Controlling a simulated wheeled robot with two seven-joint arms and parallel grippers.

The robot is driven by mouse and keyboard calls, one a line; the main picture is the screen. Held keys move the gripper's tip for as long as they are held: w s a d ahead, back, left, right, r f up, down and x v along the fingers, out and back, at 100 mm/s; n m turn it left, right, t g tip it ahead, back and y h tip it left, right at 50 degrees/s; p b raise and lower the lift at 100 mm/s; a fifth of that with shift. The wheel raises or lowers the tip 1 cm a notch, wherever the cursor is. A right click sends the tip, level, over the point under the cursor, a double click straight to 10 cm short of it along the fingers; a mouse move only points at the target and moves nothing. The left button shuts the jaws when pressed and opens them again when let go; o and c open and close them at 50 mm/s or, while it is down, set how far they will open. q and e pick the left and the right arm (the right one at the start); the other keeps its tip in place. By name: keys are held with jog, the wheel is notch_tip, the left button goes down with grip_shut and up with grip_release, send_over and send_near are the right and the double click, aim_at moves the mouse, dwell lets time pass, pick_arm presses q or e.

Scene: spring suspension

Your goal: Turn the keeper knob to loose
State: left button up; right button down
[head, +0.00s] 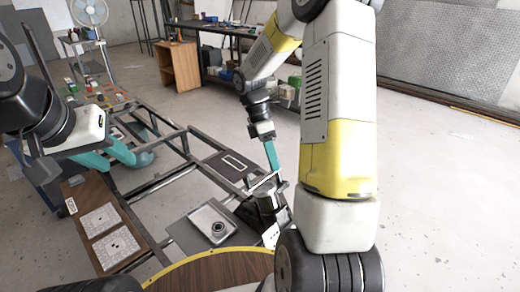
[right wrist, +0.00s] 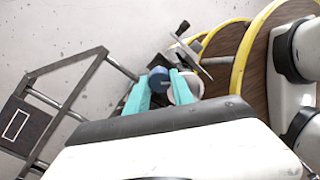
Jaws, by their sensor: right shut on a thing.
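My right gripper (head: 274,168) reaches down to a dark upright fixture (head: 267,201) at the right end of the metal frame. In the right wrist view its two teal fingers (right wrist: 161,92) are closed on the sides of a dark blue round knob (right wrist: 159,77), which looks like the keeper knob. A pale round part (right wrist: 184,92) sits right beside it, partly behind a finger. Any loose or tight marking is not readable. My left gripper (head: 118,158) is open and empty at the left, above the frame and far from the knob.
A wooden board (head: 96,220) with two printed plates lies further left. A yellow-edged wooden top (head: 215,262) is close in front. A fan (head: 90,20) and benches stand behind; floor at right is clear.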

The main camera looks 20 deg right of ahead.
jog(key=n, duration=0.4)
jog(key=shift+n, duration=0.3)
jog(key=n, duration=0.4)
jog(key=shift+r+n, duration=0.1)
jog(key=shift+n, duration=0.3)
jog(key=c, duration=1.1)
grip_release()
jog(key=v, duration=0.7)
jog(key=shift+w+r, duration=0.15)
jog(key=shift+r, duration=0.15)
jog(key=shift+a+r, duration=0.1)
